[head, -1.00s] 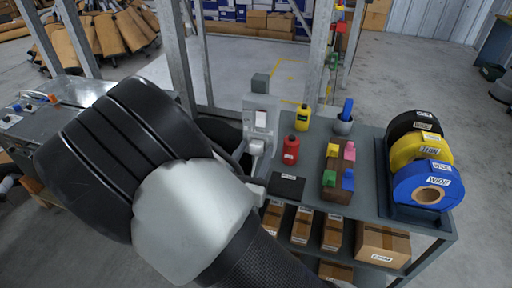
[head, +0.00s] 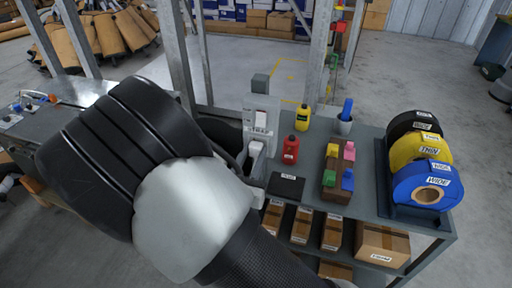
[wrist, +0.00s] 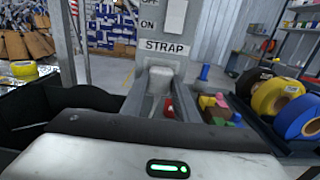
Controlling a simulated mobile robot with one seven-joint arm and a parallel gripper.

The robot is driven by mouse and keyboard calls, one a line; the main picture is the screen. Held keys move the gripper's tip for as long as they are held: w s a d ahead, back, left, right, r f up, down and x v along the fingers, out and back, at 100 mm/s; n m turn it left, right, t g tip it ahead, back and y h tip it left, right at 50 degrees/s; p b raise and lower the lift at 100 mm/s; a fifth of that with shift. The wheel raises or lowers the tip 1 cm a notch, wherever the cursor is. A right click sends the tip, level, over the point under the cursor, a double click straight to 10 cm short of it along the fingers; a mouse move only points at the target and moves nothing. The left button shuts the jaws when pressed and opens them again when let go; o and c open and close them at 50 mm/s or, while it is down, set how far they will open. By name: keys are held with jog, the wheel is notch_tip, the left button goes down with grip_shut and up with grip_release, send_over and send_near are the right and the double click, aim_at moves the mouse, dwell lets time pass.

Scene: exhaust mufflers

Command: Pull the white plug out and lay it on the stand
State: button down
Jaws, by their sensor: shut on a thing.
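My gripper (wrist: 157,98) is shut on a pale white block, which I take for the white plug (wrist: 161,75). It is in front of a grey upright post (wrist: 207,25), just below the STRAP label. In the head view the plug (head: 256,147) and jaws show at the post's foot, partly hidden by my arm. I cannot tell whether the plug is clear of the post. A flat black labelled pad (head: 286,188), possibly the stand, lies on the grey bench just right of my gripper. Its top looks empty.
A brown block (head: 335,193) with several coloured pegs stands right of the pad. Large tape rolls (head: 428,187) fill the bench's right end.

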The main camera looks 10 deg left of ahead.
aim_at(254, 153)
jog(key=shift+s+a+p, duration=0.15)
jog(key=shift+s+p, duration=0.05)
jog(key=shift+s, duration=1.1)
jog(key=shift+s+a+p, duration=0.1)
jog(key=shift+s+p, duration=0.1)
jog(key=shift+s, duration=1.2)
jog(key=shift+d, duration=0.1)
